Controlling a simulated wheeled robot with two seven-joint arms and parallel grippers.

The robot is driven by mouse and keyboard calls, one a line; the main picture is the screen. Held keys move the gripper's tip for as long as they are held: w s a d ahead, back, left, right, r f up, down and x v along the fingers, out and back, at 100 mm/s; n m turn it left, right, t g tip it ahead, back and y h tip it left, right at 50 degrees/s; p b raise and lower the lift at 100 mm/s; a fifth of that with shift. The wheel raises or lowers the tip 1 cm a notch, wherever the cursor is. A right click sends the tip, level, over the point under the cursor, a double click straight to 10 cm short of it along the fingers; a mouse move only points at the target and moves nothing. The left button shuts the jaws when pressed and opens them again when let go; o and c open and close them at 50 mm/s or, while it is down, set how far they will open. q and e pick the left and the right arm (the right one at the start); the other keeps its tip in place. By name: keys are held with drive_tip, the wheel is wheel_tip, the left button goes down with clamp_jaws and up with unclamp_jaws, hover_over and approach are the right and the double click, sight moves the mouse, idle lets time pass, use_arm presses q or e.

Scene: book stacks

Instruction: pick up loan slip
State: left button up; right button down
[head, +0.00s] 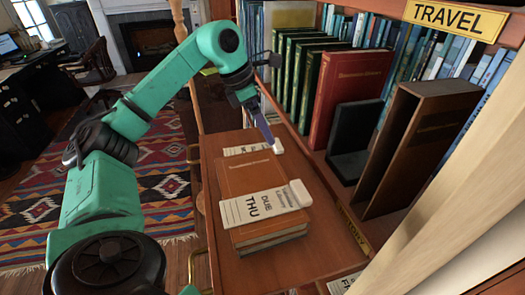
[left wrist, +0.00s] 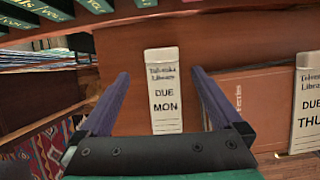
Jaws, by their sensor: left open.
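A white loan slip reading "DUE MON" (left wrist: 163,110) lies on the brown wooden shelf surface. It also shows in the head view (head: 243,150), partly hidden by my left gripper. My left gripper (head: 268,138) is open and empty just above it; in the left wrist view the slip lies between and beyond the two purple fingers. A second loan slip reading "DUE THU" (head: 255,207) lies across the top of a small stack of brown books (head: 250,175). A third slip (head: 341,285) is cut off at the bottom edge. My right gripper is not in view.
Green books (head: 305,75), a red book (head: 345,95), a black bookend (head: 352,138) and a brown upright case (head: 420,135) stand on the shelf behind. A "TRAVEL" sign (head: 447,16) hangs above. A pale post (head: 450,185) blocks the right side.

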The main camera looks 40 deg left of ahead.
use_arm(q)
drive_tip(key=x, duration=0.4)
drive_tip(key=shift+d+f+p, duration=0.2)
drive_tip(key=shift+p, duration=0.2)
drive_tip(key=shift+w+a+f, duration=0.1)
drive_tip(key=shift+w+f, duration=0.05)
drive_tip(key=shift+f, duration=0.15)
drive_tip(key=c, duration=1.3)
drive_tip(key=shift+c, duration=0.2)
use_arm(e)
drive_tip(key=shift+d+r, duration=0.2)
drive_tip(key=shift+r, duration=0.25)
use_arm(q)
drive_tip(key=shift+r, duration=0.15)
